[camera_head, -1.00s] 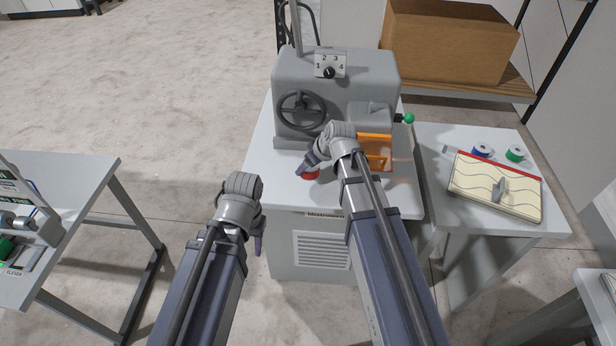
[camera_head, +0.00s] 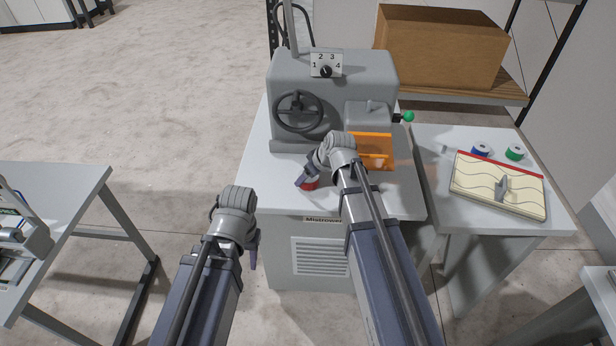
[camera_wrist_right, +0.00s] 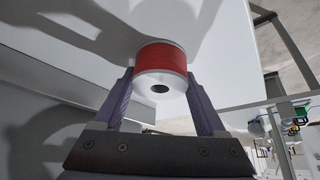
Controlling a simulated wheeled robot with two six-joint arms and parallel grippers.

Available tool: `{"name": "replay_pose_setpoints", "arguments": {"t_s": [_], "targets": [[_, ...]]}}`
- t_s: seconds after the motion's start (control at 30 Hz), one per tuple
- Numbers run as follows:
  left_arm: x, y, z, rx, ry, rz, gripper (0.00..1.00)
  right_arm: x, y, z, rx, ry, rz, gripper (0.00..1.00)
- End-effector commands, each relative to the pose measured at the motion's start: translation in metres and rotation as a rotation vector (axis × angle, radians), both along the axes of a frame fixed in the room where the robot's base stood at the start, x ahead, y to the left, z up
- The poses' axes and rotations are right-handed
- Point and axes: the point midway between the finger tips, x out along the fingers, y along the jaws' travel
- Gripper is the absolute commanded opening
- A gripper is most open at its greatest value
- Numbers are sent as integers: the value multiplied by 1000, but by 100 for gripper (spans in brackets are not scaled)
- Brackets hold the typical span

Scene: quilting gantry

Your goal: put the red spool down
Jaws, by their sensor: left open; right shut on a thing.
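The red spool (camera_head: 311,185) is at the front part of the white machine table top (camera_head: 262,180), partly hidden by my right gripper (camera_head: 302,184). In the right wrist view the spool (camera_wrist_right: 160,58) has a red band and pale ends. It sits between the two fingers of my right gripper (camera_wrist_right: 160,88), which is shut on it. I cannot tell whether the spool touches the table top. My left gripper (camera_head: 253,250) points down, open and empty, left of the machine table's front. Its fingers are seen edge-on.
The grey machine (camera_head: 335,95) with a handwheel (camera_head: 298,112) stands behind the spool. An orange part (camera_head: 378,150) is right of my right wrist. A right side table holds a blue spool (camera_head: 480,149), a green spool (camera_head: 515,152) and a quilted pad (camera_head: 480,180). Table top left of the spool is clear.

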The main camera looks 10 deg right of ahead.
Motion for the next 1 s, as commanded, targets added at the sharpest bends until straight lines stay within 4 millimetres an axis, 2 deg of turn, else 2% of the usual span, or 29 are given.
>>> {"name": "replay_pose_setpoints", "arguments": {"t_s": [0.03,0.27,0.67,0.87,1.0], "targets": [[0,0,-1,0,0,0,45,0,0,-1,0,0,0,76],[0,0,-1,0,0,0,45,0,0,-1,0,0,0,100],[0,0,5,0,0,0,45,0,0,5,0,0,0,100],[0,0,23,0,0,0,45,-9,-4,23,0,0,-1,100],[0,0,42,0,0,-1,45,-18,-9,42,0,0,-1,100]]}}
